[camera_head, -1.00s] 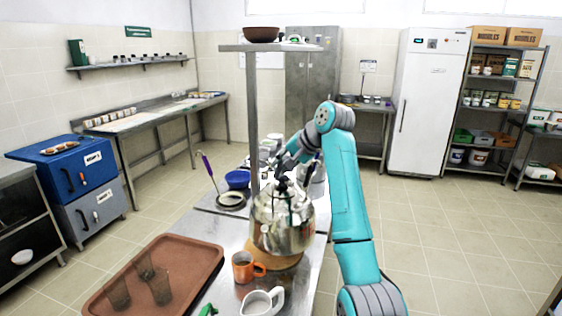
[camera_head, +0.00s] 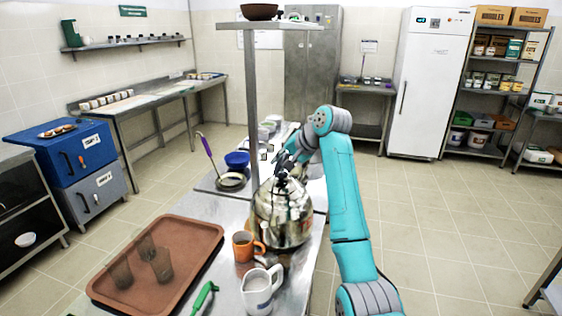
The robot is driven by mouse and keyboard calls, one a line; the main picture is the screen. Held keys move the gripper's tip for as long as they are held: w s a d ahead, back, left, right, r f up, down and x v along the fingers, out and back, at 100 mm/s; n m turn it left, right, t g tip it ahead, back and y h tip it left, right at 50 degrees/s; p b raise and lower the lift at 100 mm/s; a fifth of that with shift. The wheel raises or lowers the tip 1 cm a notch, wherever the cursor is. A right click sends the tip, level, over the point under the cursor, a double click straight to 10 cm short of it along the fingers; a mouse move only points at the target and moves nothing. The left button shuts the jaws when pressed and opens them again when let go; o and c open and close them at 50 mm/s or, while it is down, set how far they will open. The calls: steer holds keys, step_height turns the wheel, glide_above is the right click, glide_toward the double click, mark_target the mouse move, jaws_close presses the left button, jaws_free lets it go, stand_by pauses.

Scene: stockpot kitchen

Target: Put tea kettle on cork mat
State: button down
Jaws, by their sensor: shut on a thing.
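The shiny steel tea kettle (camera_head: 282,215) is upright over the metal counter, right of the shelf post. My gripper (camera_head: 283,172) is shut on it at the top, where the fingers and the handle are hard to tell apart. The cork mat does not show now; the kettle appears to cover its place. I cannot tell whether the kettle's base touches the mat or hangs just above it.
An orange mug (camera_head: 243,246) stands close to the kettle's front left, with a white pitcher (camera_head: 260,287) nearer. A brown tray (camera_head: 205,232) with several glasses is at left. The shelf post (camera_head: 253,115) rises behind the kettle. A blue bowl (camera_head: 237,159) stands farther back.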

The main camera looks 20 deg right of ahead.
steer(key=c, duration=1)
jaws_free()
steer(key=v, duration=1.2)
